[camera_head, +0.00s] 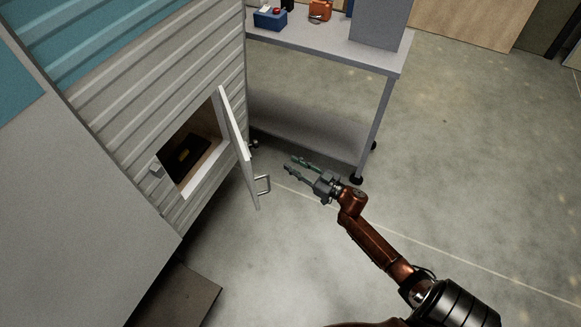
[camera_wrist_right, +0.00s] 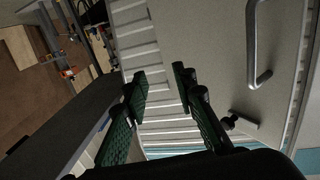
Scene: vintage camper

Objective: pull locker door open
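The white locker door (camera_head: 236,140) on the camper's ribbed side stands swung open, its edge pointing out toward the floor. Its metal handle (camera_head: 263,184) sticks out near the lower edge. The door (camera_wrist_right: 215,50) and handle (camera_wrist_right: 254,45) also show large in the right wrist view. Behind the door, the locker opening (camera_head: 190,152) holds a dark thing with a yellow mark. My right gripper (camera_head: 291,165) is open and empty, to the right of the handle and apart from it. Its green fingers (camera_wrist_right: 160,85) are spread in the wrist view. My left gripper is not in view.
A grey table (camera_head: 340,48) on wheels stands behind the right gripper, with a blue box (camera_head: 269,19) and an orange item (camera_head: 320,10) on top. A brown step (camera_head: 185,295) lies below the camper. The floor at right is clear.

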